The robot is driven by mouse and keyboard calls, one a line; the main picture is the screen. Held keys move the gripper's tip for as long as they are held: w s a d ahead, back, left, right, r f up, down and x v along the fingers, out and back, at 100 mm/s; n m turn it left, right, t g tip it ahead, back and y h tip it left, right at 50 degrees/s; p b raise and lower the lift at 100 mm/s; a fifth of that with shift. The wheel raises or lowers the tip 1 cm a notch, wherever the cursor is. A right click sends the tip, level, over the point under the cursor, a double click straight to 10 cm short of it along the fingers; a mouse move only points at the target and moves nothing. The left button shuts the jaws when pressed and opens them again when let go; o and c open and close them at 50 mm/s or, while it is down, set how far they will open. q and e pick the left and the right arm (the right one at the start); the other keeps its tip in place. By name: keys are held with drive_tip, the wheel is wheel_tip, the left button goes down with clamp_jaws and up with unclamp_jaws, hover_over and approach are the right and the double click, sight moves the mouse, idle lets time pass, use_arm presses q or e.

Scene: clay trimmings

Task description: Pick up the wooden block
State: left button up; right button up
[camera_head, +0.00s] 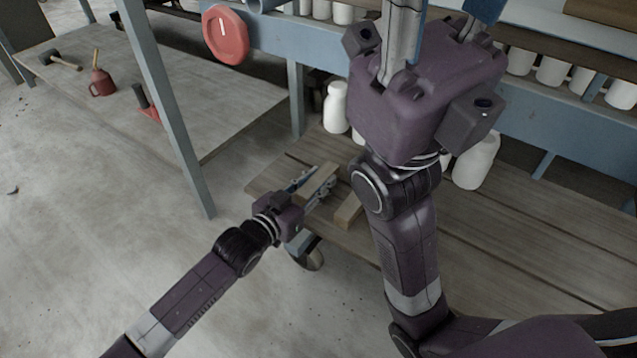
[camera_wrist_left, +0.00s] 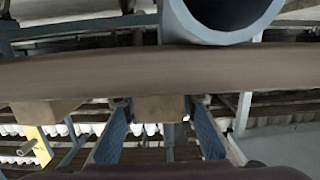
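A light wooden block (camera_head: 320,180) lies on the low plank surface, between the two fingers of my left gripper (camera_head: 312,188). The fingers are spread; I cannot tell whether either touches the block. A second wooden block (camera_head: 349,210) lies just to the right, beside the gripper. My right gripper (camera_head: 440,25) is large in the foreground, fingers apart and cut off by the top edge, with nothing visible between them.
The low plank surface (camera_head: 520,245) has white bottles (camera_head: 337,107) along its back. A blue-grey frame leg (camera_head: 168,105) stands to the left. A left-hand table carries a red can (camera_head: 101,83) and a mallet (camera_head: 60,60). My right arm hides part of the planks.

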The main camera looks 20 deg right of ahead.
use_arm(q)
drive_tip(key=c, duration=0.6)
drive_tip(key=shift+r, duration=0.1)
